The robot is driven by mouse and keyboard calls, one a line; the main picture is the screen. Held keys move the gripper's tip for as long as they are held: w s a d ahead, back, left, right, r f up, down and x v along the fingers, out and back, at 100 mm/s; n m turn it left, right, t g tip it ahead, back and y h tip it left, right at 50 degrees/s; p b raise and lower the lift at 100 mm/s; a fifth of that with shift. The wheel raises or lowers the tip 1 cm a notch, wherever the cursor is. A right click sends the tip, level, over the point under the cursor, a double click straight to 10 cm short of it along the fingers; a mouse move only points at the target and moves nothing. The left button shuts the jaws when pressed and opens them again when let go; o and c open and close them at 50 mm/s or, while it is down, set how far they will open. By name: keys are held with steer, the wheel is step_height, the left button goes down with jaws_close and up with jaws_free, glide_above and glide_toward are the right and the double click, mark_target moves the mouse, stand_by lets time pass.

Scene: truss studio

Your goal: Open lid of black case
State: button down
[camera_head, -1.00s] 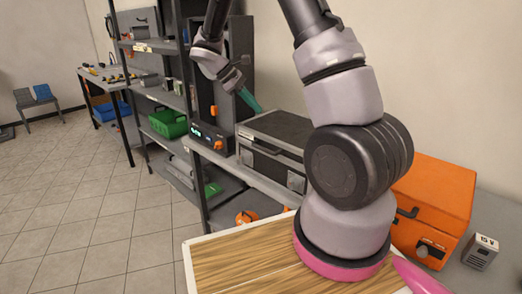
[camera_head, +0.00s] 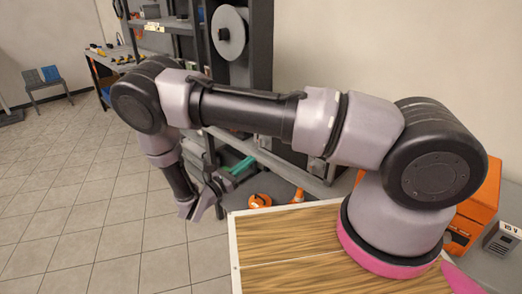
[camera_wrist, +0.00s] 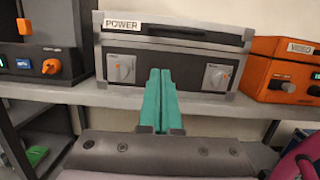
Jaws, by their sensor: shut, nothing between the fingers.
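The black case (camera_wrist: 195,52) stands on a grey shelf in the middle of the wrist view. It has a "POWER" label, a front handle and two knobs on pale plates. Its lid (camera_wrist: 190,22) looks shut. In the head view my arm hides the case. My gripper (camera_wrist: 160,72) has green fingers pressed together with nothing between them. In the wrist view they point toward the case front, between the two knobs and below the handle. I cannot tell whether they touch it. The gripper also shows in the head view (camera_head: 242,167), below my forearm.
An orange "VIDEO" case (camera_wrist: 290,72) stands right of the black case. A dark unit with an orange knob (camera_wrist: 40,65) stands left of it. A wooden-topped table (camera_head: 290,240) is in front of me. The tiled floor (camera_head: 100,230) at left is clear.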

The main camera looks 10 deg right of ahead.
steer(key=r+x, duration=0.2)
steer(key=x, duration=0.9)
steer(key=shift+r, duration=0.4)
steer(key=shift+d, duration=0.15)
steer(key=w+d+r+g+y, duration=0.2)
steer(key=w+d+r+y, duration=0.15)
steer(key=r, duration=0.55)
steer(key=w+d+r+g+y, duration=0.2)
steer(key=d+r, duration=0.2)
steer(key=r, duration=0.5)
steer(key=w+d+r+g+y, duration=0.2)
steer(key=w+d+r+y, duration=0.15)
steer(key=r, duration=0.65)
steer(key=w+d+r+g+y, duration=0.1)
steer(key=w+d+r, duration=0.2)
steer(key=w+d, duration=0.4)
steer(key=w+d+r+g+y, duration=0.1)
steer(key=w+d+r, duration=0.2)
steer(key=w+d, duration=0.5)
steer(key=d, duration=0.7)
steer(key=shift+w+d, duration=0.2)
